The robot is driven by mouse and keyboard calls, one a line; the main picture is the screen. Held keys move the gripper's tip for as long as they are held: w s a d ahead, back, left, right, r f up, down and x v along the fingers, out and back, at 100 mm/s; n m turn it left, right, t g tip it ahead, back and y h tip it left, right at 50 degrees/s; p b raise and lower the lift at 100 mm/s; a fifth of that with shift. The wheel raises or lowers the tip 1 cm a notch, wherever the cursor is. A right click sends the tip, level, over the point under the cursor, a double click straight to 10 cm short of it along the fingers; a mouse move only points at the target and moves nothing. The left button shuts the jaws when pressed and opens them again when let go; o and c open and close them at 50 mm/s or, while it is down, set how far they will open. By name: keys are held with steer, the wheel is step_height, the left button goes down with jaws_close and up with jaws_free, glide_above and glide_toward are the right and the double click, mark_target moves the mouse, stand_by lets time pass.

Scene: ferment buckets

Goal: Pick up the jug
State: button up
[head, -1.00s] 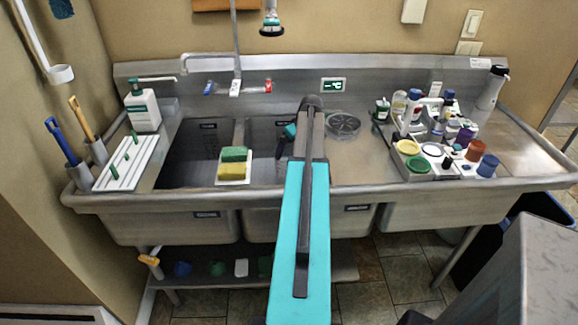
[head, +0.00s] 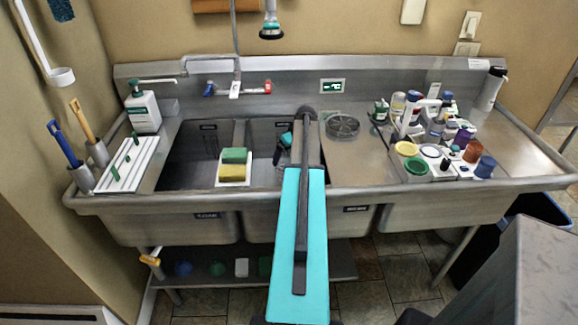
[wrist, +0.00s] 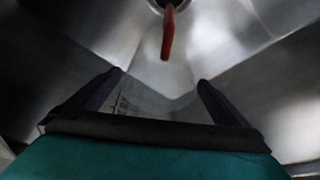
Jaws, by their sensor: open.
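My gripper (head: 279,158) is down in the middle sink basin (head: 262,130), partly hidden by my arm in the head view. In the wrist view my gripper (wrist: 158,90) is open, with two dark fingers apart and nothing between their tips. Beyond the fingers, a red-orange elongated thing (wrist: 168,35) reaches down from a round dark opening at the top edge. I cannot tell whether it is part of a jug. No jug is clearly recognisable in the head view; a tall grey vessel with a black top (head: 491,88) stands at the far right of the counter.
Steel basin walls surround my gripper. A caddy with green and yellow sponges (head: 233,165) sits at the basin divider to the left. A round grate (head: 342,125) lies right of my arm. Bottles and jars (head: 440,130) crowd the right counter. A soap dispenser (head: 143,110) stands left.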

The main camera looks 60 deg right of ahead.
steer(key=shift+x, duration=1.05)
steer(key=shift+c, duration=0.3)
steer(key=c, duration=1.2)
steer(key=shift+c, duration=0.2)
steer(key=shift+r, duration=0.1)
step_height(320, 180, up, 18)
steer(key=b, duration=0.3)
